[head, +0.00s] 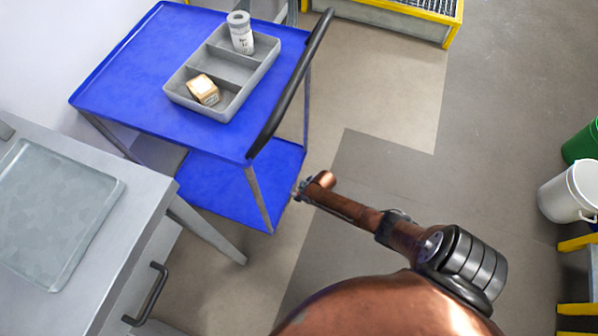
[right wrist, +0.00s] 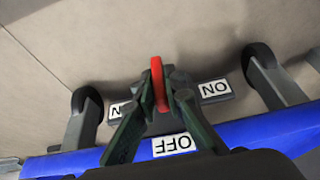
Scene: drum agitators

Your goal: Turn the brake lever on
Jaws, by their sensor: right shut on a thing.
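The red brake lever (right wrist: 157,84) shows in the middle of the right wrist view, standing between the dark fingers of my right gripper (right wrist: 161,96). The fingers are shut on it. An upside-down OFF label (right wrist: 174,146) lies on the near side of the lever. An upside-down ON label (right wrist: 214,88) is to its right, and another label (right wrist: 117,110) at its left is partly hidden by a finger. In the head view my right gripper (head: 299,190) is small, low beside the blue cart (head: 130,70); the lever cannot be made out there. My left gripper is not in view.
Cart wheels (right wrist: 87,101) flank the lever. A grey table (head: 130,190) stands left. A white bucket (head: 568,190) stands far right. Floor between is clear.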

